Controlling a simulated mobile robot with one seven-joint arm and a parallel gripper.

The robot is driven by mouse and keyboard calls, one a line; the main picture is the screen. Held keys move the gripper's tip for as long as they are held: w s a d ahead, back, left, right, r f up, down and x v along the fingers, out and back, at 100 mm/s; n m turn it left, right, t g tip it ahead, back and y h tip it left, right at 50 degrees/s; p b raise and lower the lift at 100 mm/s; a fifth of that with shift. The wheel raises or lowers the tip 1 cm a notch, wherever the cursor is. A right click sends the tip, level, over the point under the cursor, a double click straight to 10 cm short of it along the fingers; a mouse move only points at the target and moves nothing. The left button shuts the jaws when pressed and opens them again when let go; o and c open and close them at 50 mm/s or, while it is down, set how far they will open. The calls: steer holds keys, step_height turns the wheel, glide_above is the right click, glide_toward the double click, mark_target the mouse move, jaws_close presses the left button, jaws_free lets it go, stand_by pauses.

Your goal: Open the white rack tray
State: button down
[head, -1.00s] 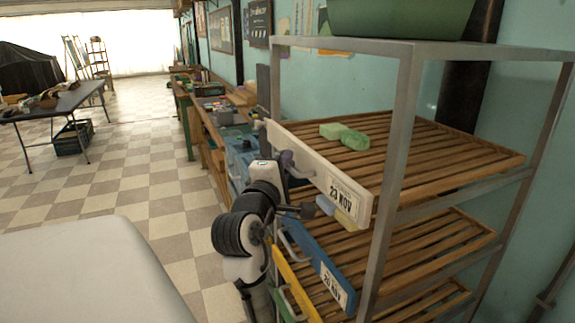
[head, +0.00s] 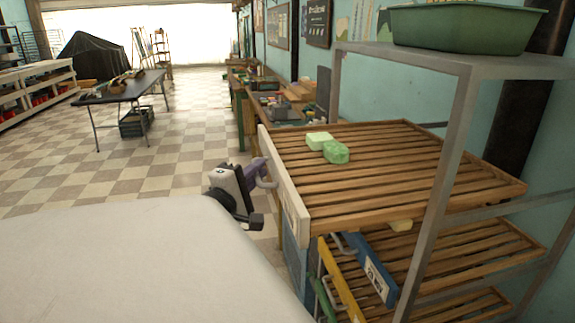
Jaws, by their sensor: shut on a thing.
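The white rack tray, a slatted wooden shelf with a white front panel (head: 284,190), is at the top level of the metal rack. It sticks out well to the left of the rack's front post. My gripper (head: 259,174) is at the outer side of the white panel, shut on its handle (head: 267,183). Two soap bars lie on the slats: a pale green one (head: 319,140) and a greener one (head: 336,152). The date label on the panel is seen at too sharp an angle to read.
Below are a blue-fronted tray (head: 372,270) and a yellow-fronted one (head: 342,285), both further in. A green tub (head: 465,28) sits on the rack's metal top (head: 410,56). A long workbench lines the wall behind. Checkered floor (head: 175,170) is open to the left.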

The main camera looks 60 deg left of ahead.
steer(key=shift+s+a+p, duration=0.1)
steer(key=shift+s+a, duration=0.15)
steer(key=shift+s, duration=0.7)
steer(key=shift+s+a+p, duration=0.1)
steer(key=shift+s+a, duration=0.2)
steer(key=shift+s, duration=0.6)
steer(key=shift+s+a+p, duration=0.1)
steer(key=shift+s+a, duration=0.15)
steer(key=shift+s, duration=0.7)
steer(key=c, duration=1.5)
jaws_free()
steer(key=b+v, duration=0.4)
steer(key=v, duration=0.9)
steer(key=shift+s+d, duration=0.2)
steer(key=shift+s, duration=0.15)
